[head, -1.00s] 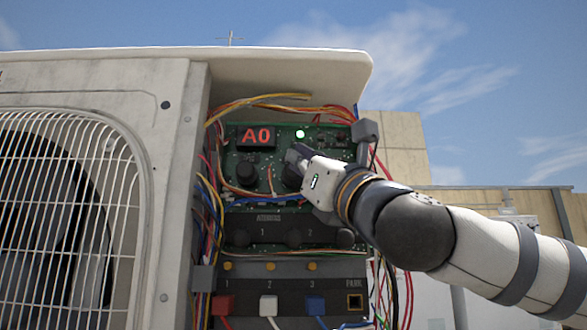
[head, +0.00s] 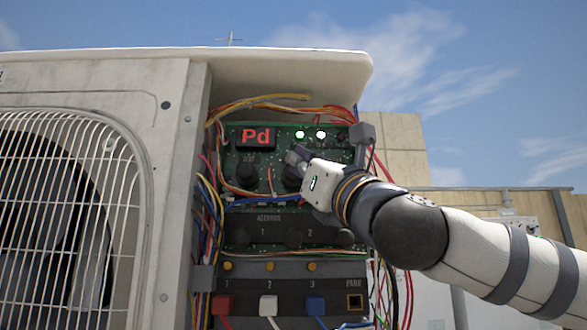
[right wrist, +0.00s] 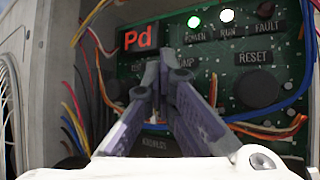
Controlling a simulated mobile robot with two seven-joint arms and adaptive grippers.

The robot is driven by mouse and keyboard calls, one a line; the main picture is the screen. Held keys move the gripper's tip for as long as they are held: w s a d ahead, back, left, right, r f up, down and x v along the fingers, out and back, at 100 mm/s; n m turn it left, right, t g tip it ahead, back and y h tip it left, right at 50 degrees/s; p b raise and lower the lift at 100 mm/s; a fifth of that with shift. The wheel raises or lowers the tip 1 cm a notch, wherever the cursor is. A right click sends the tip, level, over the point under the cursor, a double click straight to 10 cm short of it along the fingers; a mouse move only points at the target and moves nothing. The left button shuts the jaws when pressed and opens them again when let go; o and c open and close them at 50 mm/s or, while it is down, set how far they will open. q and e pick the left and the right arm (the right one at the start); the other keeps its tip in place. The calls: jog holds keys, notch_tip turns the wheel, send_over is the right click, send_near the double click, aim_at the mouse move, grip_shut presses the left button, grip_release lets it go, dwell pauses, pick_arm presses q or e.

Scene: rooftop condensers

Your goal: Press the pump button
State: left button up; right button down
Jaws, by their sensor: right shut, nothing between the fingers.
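The pump button is a black round knob (head: 292,175) on the green circuit board (head: 330,158), mostly hidden behind my right gripper (head: 298,154). In the right wrist view the letters "MP" of its label show just beside the fingers. My right gripper is shut and empty, its fingertips (right wrist: 160,68) at the button; whether they touch it I cannot tell. The red display (head: 256,137) reads "Pd". My left gripper is not in view.
Another black button (head: 246,172) is on the left of the board, and the reset button (right wrist: 257,90) is on the right. Loose coloured wires hang around the board. The condenser's fan grille (head: 75,215) is at left, its hood (head: 290,75) above.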

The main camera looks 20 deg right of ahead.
jog(key=shift+f, duration=0.1)
jog(key=shift+s+a, duration=0.15)
jog(key=shift+s, duration=0.25)
jog(key=s+a, duration=0.1)
jog(key=s, duration=0.4)
jog(key=shift+s+a, duration=0.3)
jog(key=shift+s, duration=0.1)
dwell(0.4)
